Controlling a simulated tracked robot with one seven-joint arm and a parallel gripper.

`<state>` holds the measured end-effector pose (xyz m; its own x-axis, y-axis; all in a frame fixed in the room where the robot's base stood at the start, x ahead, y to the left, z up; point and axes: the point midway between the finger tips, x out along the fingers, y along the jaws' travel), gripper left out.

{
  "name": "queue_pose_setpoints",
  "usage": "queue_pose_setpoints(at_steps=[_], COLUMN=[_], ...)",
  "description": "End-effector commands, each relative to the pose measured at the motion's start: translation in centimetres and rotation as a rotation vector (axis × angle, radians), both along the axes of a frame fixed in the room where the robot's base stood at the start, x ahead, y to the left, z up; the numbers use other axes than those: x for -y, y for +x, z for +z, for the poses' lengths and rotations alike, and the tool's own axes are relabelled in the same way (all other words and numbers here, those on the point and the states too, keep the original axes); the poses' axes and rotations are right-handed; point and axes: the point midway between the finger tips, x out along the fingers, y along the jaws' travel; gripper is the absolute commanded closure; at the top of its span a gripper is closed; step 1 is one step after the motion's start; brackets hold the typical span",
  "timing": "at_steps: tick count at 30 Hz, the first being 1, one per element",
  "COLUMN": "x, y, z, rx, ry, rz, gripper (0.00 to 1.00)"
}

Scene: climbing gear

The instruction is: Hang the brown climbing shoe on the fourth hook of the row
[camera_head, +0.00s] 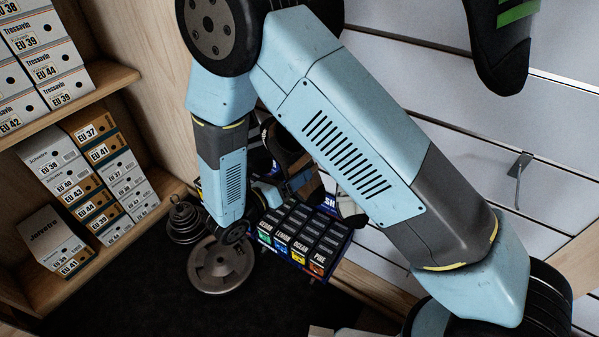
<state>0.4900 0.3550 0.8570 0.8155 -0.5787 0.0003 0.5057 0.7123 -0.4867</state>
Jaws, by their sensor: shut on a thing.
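The brown climbing shoe (308,187), dark with brown parts, shows near the middle, partly hidden behind my arm. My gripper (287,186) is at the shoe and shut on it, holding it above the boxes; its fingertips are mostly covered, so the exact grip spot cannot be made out. One bare metal hook (518,172) sticks out of the white slatted wall (560,130) at the right, apart from the shoe. The rest of the hook row is hidden by my arm or out of view.
A black shoe with green stripes (503,45) hangs at the top right. Small colour-labelled boxes (300,245) stand below my gripper. Metal weight plates (220,264) lie on the dark floor. A wooden shelf (75,113) with shoe boxes fills the left.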

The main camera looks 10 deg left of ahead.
Motion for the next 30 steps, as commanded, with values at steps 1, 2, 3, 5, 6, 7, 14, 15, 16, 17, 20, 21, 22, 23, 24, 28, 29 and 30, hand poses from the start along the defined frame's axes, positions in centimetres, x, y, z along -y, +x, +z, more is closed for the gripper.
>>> queue_pose_setpoints(at_steps=[1,2,3,5,6,7,14,15,16,17,20,21,22,23,24,28,29,30], x=[0.0,0.0,0.0,0.0,0.0,0.0,-0.5,-0.7,-0.8,-0.9,-1.3,-1.4,-1.5,-1.6,-1.7,-2.2,-2.4,-2.5], y=[-0.1,-0.1,-0.1,-0.1,-0.1,-0.1,-1.2,-1.6,-1.8,-2.1,-3.0,-3.3,-3.6,-3.9,-4.2,-5.4,-5.6,-6.0], z=[0.0,0.0,0.0,0.0,0.0,0.0,0.1,0.2,0.2,0.2,0.3,0.4,0.4,0.5,0.5,0.6,0.7,0.7], rx=[0.001,0.001,0.001,0.001,0.001,0.001,0.001,0.0,0.0,0.0,0.0,0.0,0.0,0.0,0.001,0.0,0.0,-0.001], ry=[0.0,0.001,0.001,0.001,0.001,0.001,0.001,0.001,0.001,0.001,0.001,0.001,0.001,0.001,0.001,0.001,0.001,0.002], rz=[0.0,0.0,0.0,0.0,0.0,0.0,0.0,0.001,0.001,0.001,0.001,0.001,0.001,0.001,0.0,0.001,0.001,0.0], gripper=[0.67,0.67,0.67,0.67,0.67,0.67,0.67,0.67,0.67,0.67,0.67,0.67,0.67,0.67,0.67,0.67,0.67,0.67])
